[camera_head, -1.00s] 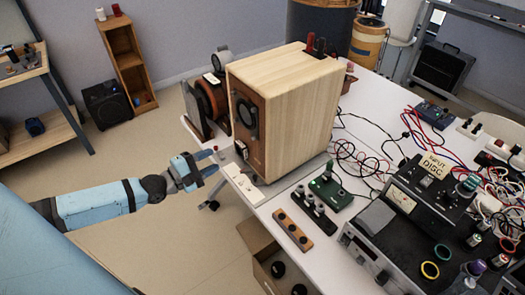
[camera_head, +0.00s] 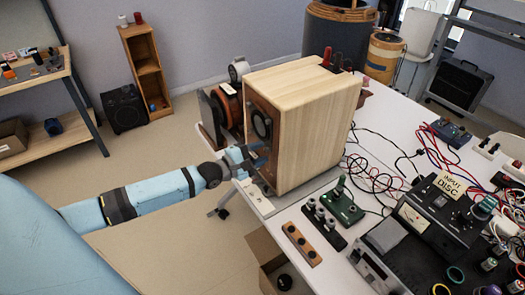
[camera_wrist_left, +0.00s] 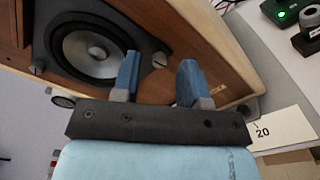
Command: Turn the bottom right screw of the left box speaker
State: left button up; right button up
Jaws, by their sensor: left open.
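The box speaker (camera_head: 318,120) has a pale wooden case and a reddish-brown front. It stands on the near left end of the white table. In the left wrist view its grey cone (camera_wrist_left: 90,55) sits in a dark frame. One screw (camera_wrist_left: 159,61) shows at the frame's right corner and another screw (camera_wrist_left: 38,67) at its lower left. My left gripper (camera_head: 256,156) is at the lower part of the speaker front. In the left wrist view its blue fingers (camera_wrist_left: 160,62) are open, with the right screw showing between them; contact cannot be told. My right gripper is out of view.
A reel-like orange device (camera_head: 226,108) stands left of the speaker.

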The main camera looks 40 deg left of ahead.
pick_arm(q)
jog(key=shift+w+d, duration=0.3)
jog(key=shift+w, duration=0.35)
grip_shut()
jog(key=shift+m, duration=0.3)
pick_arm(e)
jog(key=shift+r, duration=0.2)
